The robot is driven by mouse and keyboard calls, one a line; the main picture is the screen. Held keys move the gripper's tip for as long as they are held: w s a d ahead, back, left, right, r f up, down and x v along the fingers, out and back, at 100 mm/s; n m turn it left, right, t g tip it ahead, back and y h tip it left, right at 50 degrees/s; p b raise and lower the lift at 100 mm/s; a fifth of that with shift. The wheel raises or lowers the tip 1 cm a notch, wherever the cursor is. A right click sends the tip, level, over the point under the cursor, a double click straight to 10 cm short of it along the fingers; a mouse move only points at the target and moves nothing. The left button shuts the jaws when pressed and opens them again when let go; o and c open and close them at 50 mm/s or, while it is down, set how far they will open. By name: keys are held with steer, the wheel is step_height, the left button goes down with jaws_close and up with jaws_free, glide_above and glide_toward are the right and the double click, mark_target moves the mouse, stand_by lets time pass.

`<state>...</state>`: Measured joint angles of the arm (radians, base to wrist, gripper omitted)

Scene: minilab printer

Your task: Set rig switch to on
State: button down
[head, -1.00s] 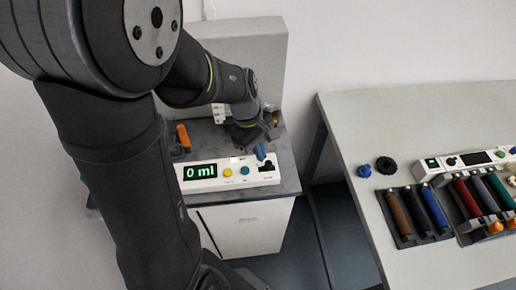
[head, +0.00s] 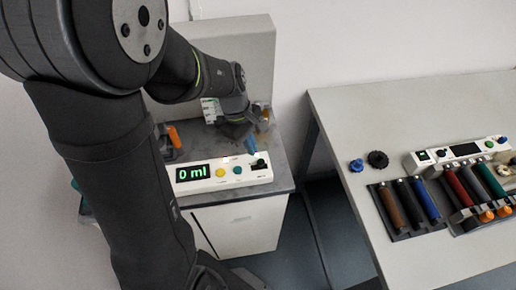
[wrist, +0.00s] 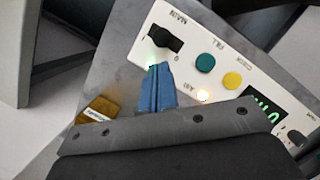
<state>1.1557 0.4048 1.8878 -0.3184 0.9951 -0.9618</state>
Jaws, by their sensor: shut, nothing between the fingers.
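The rig panel (head: 224,185) is a white box with a lit green "0 ml" display (head: 193,173) on the grey bench. Its black rotary switch (head: 259,158), marked MAIN, is at the panel's right end; it also shows in the wrist view (wrist: 165,40). A small green light (wrist: 152,67) glows beside it, close to my fingertips. My gripper (head: 251,146) is shut and empty; its blue fingers (wrist: 157,84) point at the panel edge just beside the switch. The fingertips look apart from the knob, though contact with the panel is unclear.
Green (wrist: 205,63) and yellow (wrist: 232,80) buttons sit beside the switch. A yellow-brown block (wrist: 98,110) lies near my fingers. An orange-handled item (head: 174,137) stands left on the bench. A separate table (head: 440,105) with coloured cylinders is at right, across a gap.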

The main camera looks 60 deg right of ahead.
steer(key=w+v, duration=0.1)
steer(key=v, duration=1)
steer(key=shift+f, duration=0.15)
steer(key=x, duration=0.9)
steer(key=shift+s+f, duration=0.7)
steer(key=shift+s, duration=0.25)
steer(key=shift+s+f, duration=0.15)
steer(key=shift+s, duration=0.5)
